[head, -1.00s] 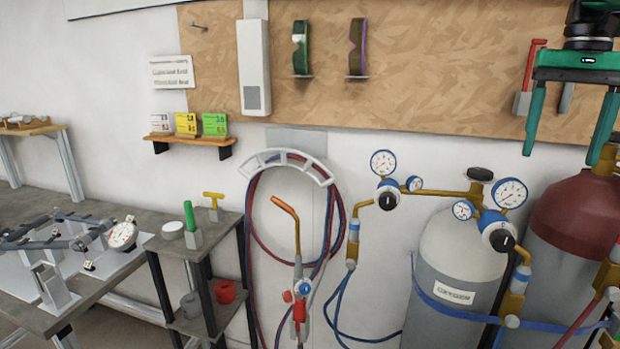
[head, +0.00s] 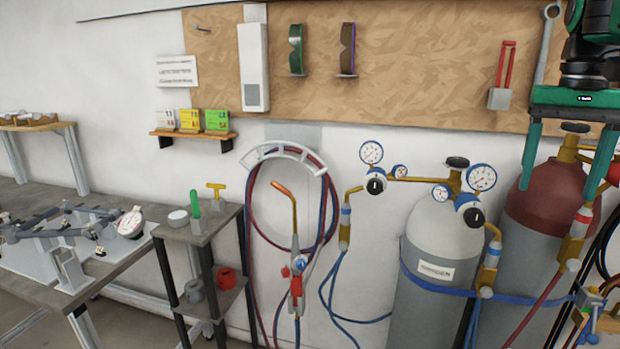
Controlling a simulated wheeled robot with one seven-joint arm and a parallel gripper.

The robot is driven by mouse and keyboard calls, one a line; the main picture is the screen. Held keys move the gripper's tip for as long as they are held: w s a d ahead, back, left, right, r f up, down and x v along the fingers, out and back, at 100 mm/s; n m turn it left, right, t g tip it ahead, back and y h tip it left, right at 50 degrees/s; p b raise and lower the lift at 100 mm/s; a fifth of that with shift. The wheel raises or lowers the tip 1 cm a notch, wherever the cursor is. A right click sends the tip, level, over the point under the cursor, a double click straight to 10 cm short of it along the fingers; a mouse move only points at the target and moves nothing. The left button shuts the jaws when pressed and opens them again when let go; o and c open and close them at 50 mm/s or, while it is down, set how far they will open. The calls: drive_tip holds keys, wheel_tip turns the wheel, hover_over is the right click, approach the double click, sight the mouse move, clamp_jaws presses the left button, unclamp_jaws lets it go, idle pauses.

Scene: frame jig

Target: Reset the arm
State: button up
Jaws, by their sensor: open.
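My gripper (head: 564,172) hangs at the upper right of the head view. Its two green fingers point down and stand wide apart, with nothing between them. It is in front of the maroon cylinder (head: 545,200) in the picture. I cannot tell how far it is from that cylinder. My arm's dark wrist shows above the gripper, and the rest of the arm is out of view.
A torch (head: 295,235) and hoses hang on the wall. A small shelf stand (head: 212,232) and a workbench (head: 140,262) with a frame jig (head: 65,262) are at left. A red-handled tool (head: 502,95) hangs on the board.

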drive_tip(key=s+f, duration=0.9)
drive_tip(key=f, duration=0.4)
drive_tip(key=s+a+f, duration=0.1)
drive_tip(key=s+f, duration=0.8)
drive_tip(key=f, duration=0.4)
drive_tip(key=shift+s, duration=0.3)
drive_tip(key=shift+a+r, duration=0.1)
